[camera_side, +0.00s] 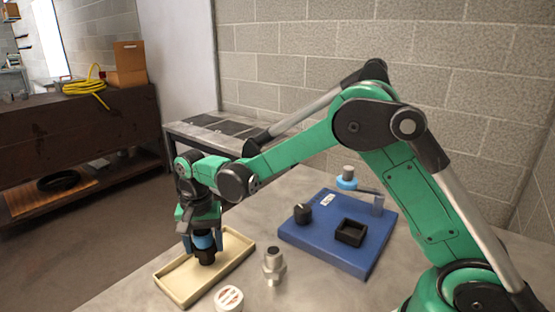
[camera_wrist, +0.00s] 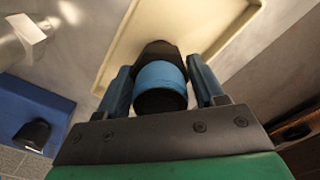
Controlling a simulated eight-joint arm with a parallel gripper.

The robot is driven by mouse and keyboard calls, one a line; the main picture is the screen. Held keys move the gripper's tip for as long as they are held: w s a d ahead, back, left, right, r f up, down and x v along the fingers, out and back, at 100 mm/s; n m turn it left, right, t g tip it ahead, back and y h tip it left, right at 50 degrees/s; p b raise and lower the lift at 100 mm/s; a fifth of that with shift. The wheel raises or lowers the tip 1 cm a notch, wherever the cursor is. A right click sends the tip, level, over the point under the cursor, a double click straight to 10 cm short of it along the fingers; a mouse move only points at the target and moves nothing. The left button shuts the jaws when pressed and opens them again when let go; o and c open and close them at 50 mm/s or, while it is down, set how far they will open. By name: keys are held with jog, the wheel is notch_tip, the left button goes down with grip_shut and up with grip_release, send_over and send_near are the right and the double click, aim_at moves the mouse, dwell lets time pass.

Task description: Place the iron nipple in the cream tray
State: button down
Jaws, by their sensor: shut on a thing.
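The iron nipple (camera_side: 206,256) is a black fitting with a blue band. My gripper (camera_side: 203,243) is shut on it and holds it upright over the cream tray (camera_side: 176,285). In the wrist view the nipple (camera_wrist: 160,82) sits between the two blue fingers of my gripper (camera_wrist: 162,88), with the tray (camera_wrist: 108,62) behind it. The nipple's lower end is low inside the tray's outline; I cannot tell whether it touches the tray floor. No other object shows in the tray.
A silver fitting (camera_side: 273,264) and a white round piece with red marks (camera_side: 229,298) stand just right of the tray.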

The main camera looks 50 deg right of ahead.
aim_at(203, 231)
jog(key=shift+f, duration=0.55)
grip_release()
dwell(0.4)
notch_tip(203, 231, up, 6)
jog(key=shift+s+d+f, duration=0.1)
jog(key=s+d+r+n+t, duration=0.1)
jog(key=s+r+n+t, duration=0.1)
jog(key=s, duration=0.2)
jog(key=s+d+r+n+t, duration=0.2)
jog(key=s+n, duration=0.1)
jog(key=s, duration=0.1)
jog(key=s+d+r+n+t, duration=0.1)
jog(key=s+r+n+t, duration=0.1)
jog(key=s+n, duration=0.1)
jog(key=shift+s+d, duration=0.25)
jog(key=shift+s, duration=0.45)
jog(key=shift+s+d+f+n+t, duration=0.1)
jog(key=shift+s+f+n+t, duration=0.2)
jog(key=shift+s+n+t, duration=0.15)
